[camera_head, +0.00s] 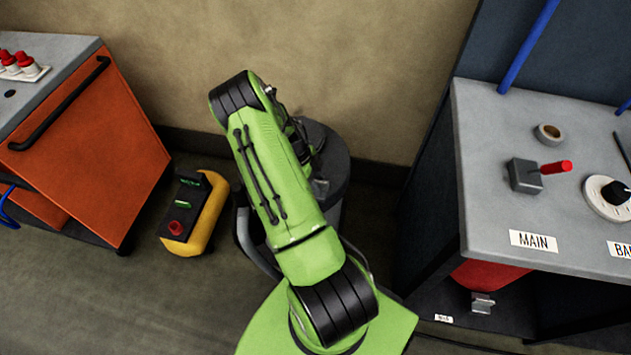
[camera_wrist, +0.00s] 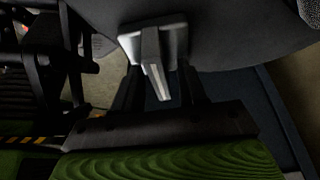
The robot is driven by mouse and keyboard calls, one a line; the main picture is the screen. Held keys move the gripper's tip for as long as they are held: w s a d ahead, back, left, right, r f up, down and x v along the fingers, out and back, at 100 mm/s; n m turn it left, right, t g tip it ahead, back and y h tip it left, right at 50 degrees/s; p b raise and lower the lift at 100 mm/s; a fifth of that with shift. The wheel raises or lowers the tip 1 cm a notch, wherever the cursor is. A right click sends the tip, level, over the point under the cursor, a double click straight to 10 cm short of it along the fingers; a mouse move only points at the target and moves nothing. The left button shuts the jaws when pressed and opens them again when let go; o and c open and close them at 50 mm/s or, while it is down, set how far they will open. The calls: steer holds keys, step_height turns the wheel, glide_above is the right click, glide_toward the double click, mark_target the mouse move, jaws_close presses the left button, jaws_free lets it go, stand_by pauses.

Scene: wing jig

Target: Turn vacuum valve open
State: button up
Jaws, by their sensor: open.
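In the wrist view a pale grey lever (camera_wrist: 158,72) on a light block stands out from a dark rounded body (camera_wrist: 225,30). It looks like a valve handle, but no label shows. My gripper (camera_wrist: 158,84) is open, with one dark finger on each side of the lever. I cannot tell whether the fingers touch it. In the head view my green arm hides the gripper and most of a dark grey drum (camera_head: 335,155) by the wall. On the right bench a grey box with a red lever (camera_head: 526,176) stands behind a MAIN label.
The right bench (camera_head: 490,205) also holds a tape roll (camera_head: 548,134) and a round dial (camera_head: 606,198). An orange cabinet (camera_head: 100,150) stands at left. A yellow box with a red button (camera_head: 195,212) sits on the floor. Floor is clear at lower left.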

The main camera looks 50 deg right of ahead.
jaws_close()
steer(key=shift+n, duration=0.3)
steer(key=n+h+b, duration=0.1)
steer(key=n+b, duration=0.1)
steer(key=shift+n+t, duration=0.3)
steer(key=shift+n, duration=0.1)
steer(key=n+t+b, duration=0.1)
steer(key=n, duration=0.1)
steer(key=n+h+b, duration=0.1)
steer(key=n+b, duration=0.1)
steer(key=n, duration=0.1)
steer(key=shift+t, duration=0.4)
steer(key=n+b, duration=0.1)
steer(key=n, duration=0.1)
steer(key=n+t+b, duration=0.1)
steer(key=n+b, duration=0.1)
steer(key=n, duration=0.1)
steer(key=shift+t+h, duration=0.3)
steer(key=shift+h, duration=0.1)
steer(key=shift+n+t+b, duration=0.9)
steer(key=shift+n+b, duration=0.1)
steer(key=shift+n, duration=1.3)
